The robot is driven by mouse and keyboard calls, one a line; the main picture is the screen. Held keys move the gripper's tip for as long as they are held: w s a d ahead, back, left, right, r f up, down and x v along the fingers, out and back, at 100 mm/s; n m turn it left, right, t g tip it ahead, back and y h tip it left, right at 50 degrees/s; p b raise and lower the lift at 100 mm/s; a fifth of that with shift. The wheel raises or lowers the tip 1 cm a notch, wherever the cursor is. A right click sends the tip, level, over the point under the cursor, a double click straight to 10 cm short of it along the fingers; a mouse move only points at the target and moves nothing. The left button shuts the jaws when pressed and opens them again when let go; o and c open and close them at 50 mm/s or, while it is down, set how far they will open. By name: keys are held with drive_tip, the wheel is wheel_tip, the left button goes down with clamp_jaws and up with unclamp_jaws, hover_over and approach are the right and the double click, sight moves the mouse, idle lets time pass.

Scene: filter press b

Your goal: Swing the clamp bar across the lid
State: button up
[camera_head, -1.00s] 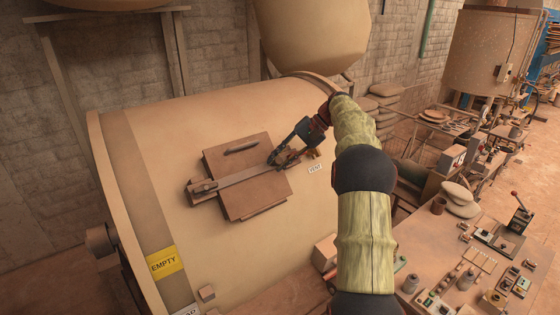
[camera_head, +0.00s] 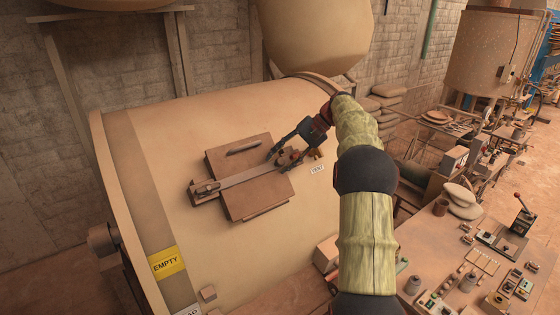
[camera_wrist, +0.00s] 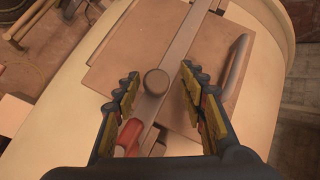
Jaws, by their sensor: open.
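The clamp bar (camera_head: 240,180) is a flat grey bar lying across the square brown lid (camera_head: 255,205) on the big tan tank. Its left end sits at a bracket (camera_head: 204,190) beside the lid, its right end near my gripper (camera_head: 280,154). In the wrist view the bar (camera_wrist: 183,45) runs over the lid (camera_wrist: 125,60), with a round knob (camera_wrist: 156,81) on it. My gripper (camera_wrist: 160,88) is open, its fingers on either side of the bar and knob. A red part (camera_wrist: 131,134) shows below the knob. Whether the fingers touch anything cannot be told.
The lid's handle (camera_head: 242,147) rises near its upper edge, and close to the right finger in the wrist view (camera_wrist: 234,68). A VENT label (camera_head: 317,169) and small fitting are right of the lid. A workbench (camera_head: 440,245) with small parts stands at right.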

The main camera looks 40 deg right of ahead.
drive_tip(key=v, duration=1.2)
drive_tip(key=shift+a, duration=0.1)
drive_tip(key=a+f+h+b, duration=0.25)
drive_tip(key=a+b, duration=0.45)
drive_tip(key=a, duration=0.6)
drive_tip(key=s+a+f+n+h+b, duration=0.1)
drive_tip(key=s+a+f+b, duration=0.15)
drive_tip(key=a, duration=0.25)
drive_tip(key=s+a+f+n+g+b, duration=0.1)
drive_tip(key=s+a+f+b, duration=0.15)
drive_tip(key=a+f, duration=0.2)
drive_tip(key=s+a+f+n+h+b, duration=0.1)
drive_tip(key=s+a+f+b, duration=0.15)
drive_tip(key=a, duration=0.35)
drive_tip(key=s+a+f+n+h+b, duration=0.1)
drive_tip(key=s+a+f+n+b, duration=0.1)
drive_tip(key=s+a+f+b, duration=0.2)
drive_tip(key=s+a+f+n+t+h+b, duration=0.1)
drive_tip(key=s+a+f+b, duration=0.3)
drive_tip(key=s+f, duration=0.7)
drive_tip(key=s+a+f+n+t+h+b, duration=0.1)
drive_tip(key=s+a+f+n+b, duration=0.2)
drive_tip(key=f, duration=1.1)
drive_tip(key=s+a+b, duration=0.1)
drive_tip(key=s+b, duration=0.2)
drive_tip(key=s, duration=0.1)
drive_tip(key=shift+s, duration=0.3)
drive_tip(key=shift+a+h, duration=0.1)
drive_tip(key=shift+h, duration=0.15)
